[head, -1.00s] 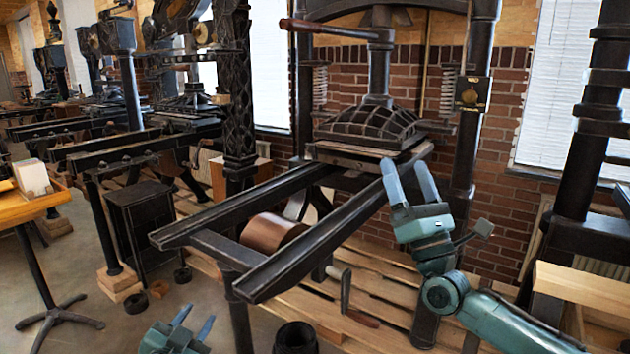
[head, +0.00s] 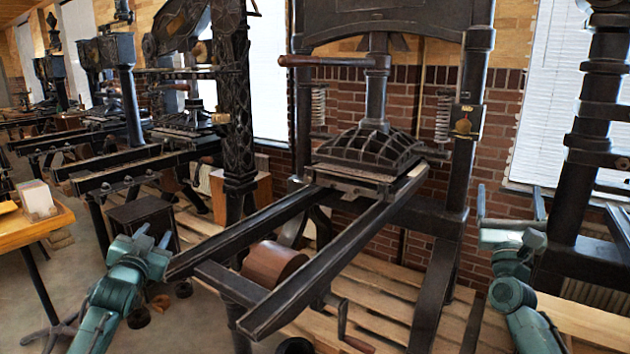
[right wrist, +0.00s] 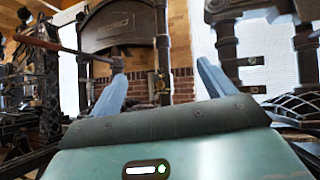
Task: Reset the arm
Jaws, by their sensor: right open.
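The black hand press (head: 375,150) stands in the middle of the head view. Its pull bar (head: 325,61) has a wooden grip and points left at the top. My left gripper (head: 154,234) is raised at the lower left, left of the press rails; its fingers are apart with nothing between them. My right gripper (head: 511,206) points up at the right, right of the press; its fingers are wide apart and empty. In the right wrist view its two blue fingers (right wrist: 160,68) show apart, with the press frame and bar in the background.
The press rails (head: 330,262) reach toward me, with a crank (head: 345,325) below. Another press (head: 590,110) stands close behind my right gripper. An orange table (head: 40,232) is at the far left. More presses line the left side.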

